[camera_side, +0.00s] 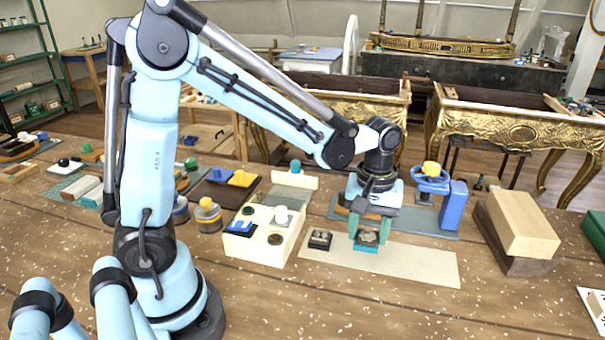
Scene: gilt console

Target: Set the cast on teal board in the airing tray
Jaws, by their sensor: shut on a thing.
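My gripper (369,232) points down at the right of centre. Its jaws are shut on the cast on teal board. The cast (368,237) is small and grey-brown, and shows between the two fingers. The teal board (365,249) shows under it, at the fingertips, over the upper part of a beige mat (425,268). I cannot tell whether the board touches the mat or hangs just above it. Which container is the airing tray is not clear from this view.
A similar cast on a dark board (320,239) lies left of my gripper. A cream box (262,240) with knobs stands further left, near a brown tray (222,201) with blue and yellow pieces. A blue handwheel device (431,182) stands behind right. Stacked blocks (520,225) stand right. The front table is clear.

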